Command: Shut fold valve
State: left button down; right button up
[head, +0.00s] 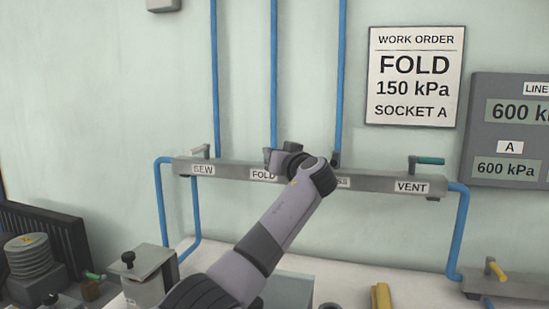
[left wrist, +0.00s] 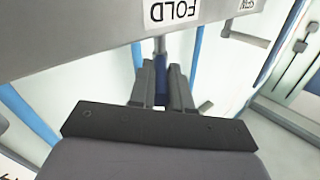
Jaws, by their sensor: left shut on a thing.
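The fold valve sits on the grey manifold bar (head: 225,171) above the FOLD label (head: 263,174). That label is upside down in the left wrist view (left wrist: 172,10). The valve's blue lever grip (left wrist: 161,72), on a metal stem, lies between the fingers of my left gripper (left wrist: 162,92). In the head view my left gripper (head: 276,158) is at the bar just above the FOLD label and hides most of the valve. It is shut on the lever grip. My right gripper is in neither view.
The SEW valve (head: 200,151) is left of my gripper; the VENT valve (head: 426,161), with a green grip, is to the right. My arm partly covers another label. Blue pipes (head: 341,70) run up the wall. A work order sign (head: 416,76) reads FOLD 150 kPa, SOCKET A.

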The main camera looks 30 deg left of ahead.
pick_arm(q)
jog(key=shift+w+d+n+g+y, duration=0.2)
jog(key=shift+w+n+g+y, duration=0.05)
jog(key=shift+n+g+y, duration=0.4)
jog(key=c, duration=1.1)
grip_release()
jog(key=shift+d, duration=0.1)
jog(key=shift+b+v, duration=0.9)
jog(key=shift+v, duration=2.6)
